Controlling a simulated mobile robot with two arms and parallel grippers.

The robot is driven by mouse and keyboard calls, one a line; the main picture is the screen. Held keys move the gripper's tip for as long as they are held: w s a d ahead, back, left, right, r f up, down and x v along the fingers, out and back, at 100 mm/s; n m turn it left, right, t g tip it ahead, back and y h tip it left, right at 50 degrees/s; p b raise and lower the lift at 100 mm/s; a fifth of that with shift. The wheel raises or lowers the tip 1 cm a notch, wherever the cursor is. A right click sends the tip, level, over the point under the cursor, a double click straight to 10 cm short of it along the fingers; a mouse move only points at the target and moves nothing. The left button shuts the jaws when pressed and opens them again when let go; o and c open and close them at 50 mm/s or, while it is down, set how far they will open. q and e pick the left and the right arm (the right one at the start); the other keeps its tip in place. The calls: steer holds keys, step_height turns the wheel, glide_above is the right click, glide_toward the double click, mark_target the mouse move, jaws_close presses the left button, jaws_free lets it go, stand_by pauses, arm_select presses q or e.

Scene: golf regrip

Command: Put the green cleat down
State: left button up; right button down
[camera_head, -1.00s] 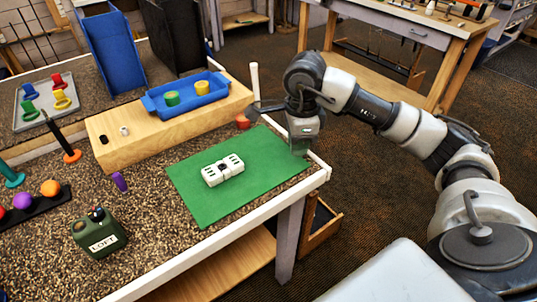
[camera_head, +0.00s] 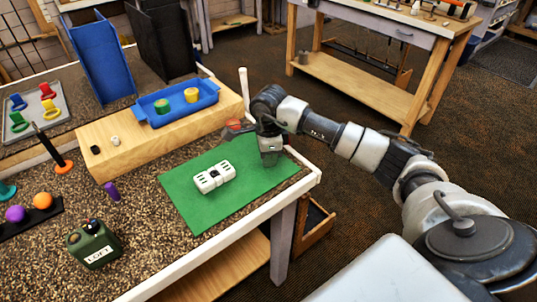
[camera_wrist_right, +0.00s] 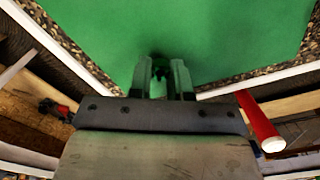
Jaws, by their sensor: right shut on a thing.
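My right gripper (camera_head: 270,158) points down over the far right part of the green mat (camera_head: 200,215). In the right wrist view its two fingers (camera_wrist_right: 160,70) are close together with something small and dark green between the tips, most likely the green cleat. It blends with the green mat (camera_wrist_right: 225,30) behind, so its outline and whether it touches the mat are unclear. A white block with dark slots (camera_head: 214,177) lies on the mat, left of the gripper. My left gripper is not in view.
A wooden step (camera_head: 130,150) with a blue tray (camera_head: 153,121) stands behind the mat. A white post (camera_head: 243,88) stands behind the gripper. A white rim (camera_head: 318,178) edges the table. The near mat is clear. A red rod (camera_wrist_right: 258,122) shows in the wrist view.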

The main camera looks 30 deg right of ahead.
steer(key=shift+f, duration=0.15)
steer(key=c, duration=1.1)
jaws_free()
steer(key=shift+o, duration=0.2)
steer(key=shift+r, duration=0.35)
step_height(320, 180, up, 12)
steer(key=b, duration=0.1)
steer(key=shift+f, duration=0.15)
